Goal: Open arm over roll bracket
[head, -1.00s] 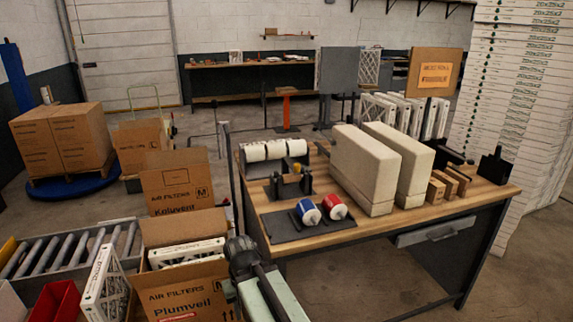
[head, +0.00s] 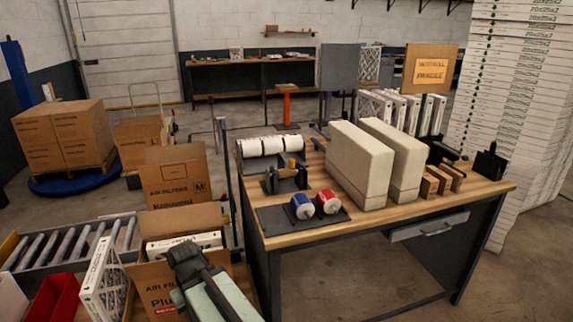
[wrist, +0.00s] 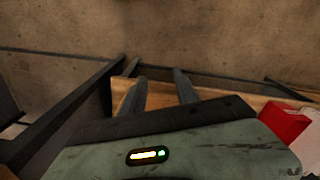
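The dark roll bracket (head: 285,179), with a yellowish part in its middle, stands on the wooden table (head: 400,212) behind a dark plate (head: 275,220). A row of white rolls (head: 272,146) sits just behind it. A blue roll (head: 302,206) and a red roll (head: 328,201) are on the plate. My gripper (head: 184,251) is left of the table, over the open carton, apart from the bracket. In the wrist view its two dark fingers (wrist: 160,78) stand apart with nothing between them. The bracket cannot be made out in the wrist view.
Two tall cream blocks (head: 358,165) and several small brown blocks (head: 437,180) fill the table's right side. An open filter carton (head: 150,278) is under my gripper. A dark upright post (head: 228,180) stands at the table's left edge. A roller conveyor (head: 65,245) lies left.

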